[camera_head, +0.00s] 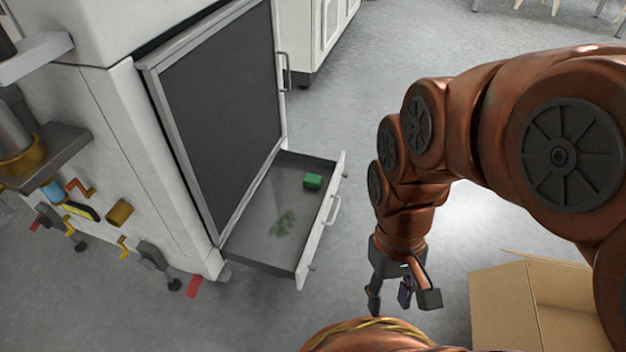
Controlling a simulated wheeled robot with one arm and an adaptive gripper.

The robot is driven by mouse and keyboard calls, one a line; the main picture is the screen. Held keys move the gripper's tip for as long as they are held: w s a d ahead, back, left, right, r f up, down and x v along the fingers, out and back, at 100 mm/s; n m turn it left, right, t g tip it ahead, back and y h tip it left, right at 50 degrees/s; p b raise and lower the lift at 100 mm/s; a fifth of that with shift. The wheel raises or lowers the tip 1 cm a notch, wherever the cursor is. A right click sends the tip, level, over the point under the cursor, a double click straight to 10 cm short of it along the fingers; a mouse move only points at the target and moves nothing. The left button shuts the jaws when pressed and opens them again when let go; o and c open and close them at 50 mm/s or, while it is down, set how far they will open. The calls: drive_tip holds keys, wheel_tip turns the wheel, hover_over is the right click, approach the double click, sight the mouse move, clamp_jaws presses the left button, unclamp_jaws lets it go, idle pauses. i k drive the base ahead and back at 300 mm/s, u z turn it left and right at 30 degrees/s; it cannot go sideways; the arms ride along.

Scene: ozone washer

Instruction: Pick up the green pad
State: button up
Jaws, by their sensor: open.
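The green pad (313,181) is a small green block. It lies inside the open grey drawer (262,215) at the foot of the white machine, near the drawer's far right corner. My gripper (400,300) hangs pointing down over the floor, to the right of the drawer and nearer to me. Its dark fingers are open and empty, well apart from the pad. Nothing hides the pad in this view.
A greenish smear (284,223) marks the drawer floor. The drawer front has a handle (334,209). The white machine (130,130) with a dark panel stands at left. An open cardboard box (500,305) sits at lower right. Grey floor lies clear between drawer and arm.

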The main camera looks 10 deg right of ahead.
sight(311, 181)
drive_tip(key=z, duration=0.6)
drive_tip(key=i, duration=0.6)
drive_tip(key=u, duration=1.6)
